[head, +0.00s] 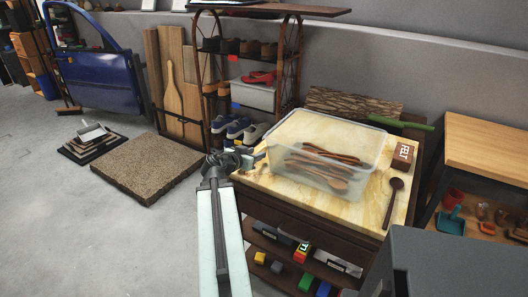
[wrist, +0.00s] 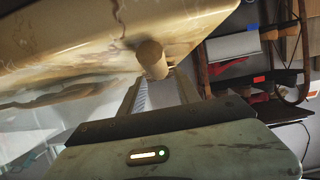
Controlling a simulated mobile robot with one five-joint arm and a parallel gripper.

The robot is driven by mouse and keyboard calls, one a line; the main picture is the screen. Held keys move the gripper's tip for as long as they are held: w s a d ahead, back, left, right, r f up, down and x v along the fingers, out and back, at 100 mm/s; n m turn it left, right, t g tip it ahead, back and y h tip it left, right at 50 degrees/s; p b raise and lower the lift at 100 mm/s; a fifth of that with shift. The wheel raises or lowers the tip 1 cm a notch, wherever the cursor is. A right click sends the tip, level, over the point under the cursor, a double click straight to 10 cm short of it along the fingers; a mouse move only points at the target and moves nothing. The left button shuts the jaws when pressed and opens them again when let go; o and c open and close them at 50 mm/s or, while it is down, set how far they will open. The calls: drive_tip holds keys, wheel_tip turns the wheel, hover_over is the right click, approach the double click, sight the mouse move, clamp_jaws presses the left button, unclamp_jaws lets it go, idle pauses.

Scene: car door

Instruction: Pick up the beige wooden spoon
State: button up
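A pale beige rounded wooden end (wrist: 152,58), which looks like a spoon handle's tip, juts past the marbled tabletop edge in the wrist view. The rest of it is hidden or blends into the top. My gripper (wrist: 157,84) points at this end, with its two fingers apart and the end at their tips; contact is unclear. In the head view my gripper (head: 246,158) is at the tabletop's left edge, beside the clear bin, and no beige spoon is distinct there.
The clear bin (head: 285,158) on the marbled top (head: 350,212) holds several brown wooden utensils. A dark brown spoon (head: 393,196) and a FELT box (head: 402,156) lie to its right. A shoe rack (head: 292,70) stands behind; open floor lies left.

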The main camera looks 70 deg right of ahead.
drive_tip(key=x, duration=0.2)
drive_tip(key=b+x, duration=0.1)
drive_tip(key=x, duration=0.1)
drive_tip(key=shift+w+d, duration=0.2)
drive_tip(key=shift+w, duration=0.05)
drive_tip(key=shift+w+a, duration=0.1)
drive_tip(key=shift+w, duration=0.05)
clamp_jaws()
drive_tip(key=shift+r, duration=0.15)
wheel_tip(320, 180, up, 28)
drive_tip(key=p, duration=2.8)
drive_tip(key=b, duration=1)
hover_over(259, 151)
wheel_tip(259, 151, down, 10)
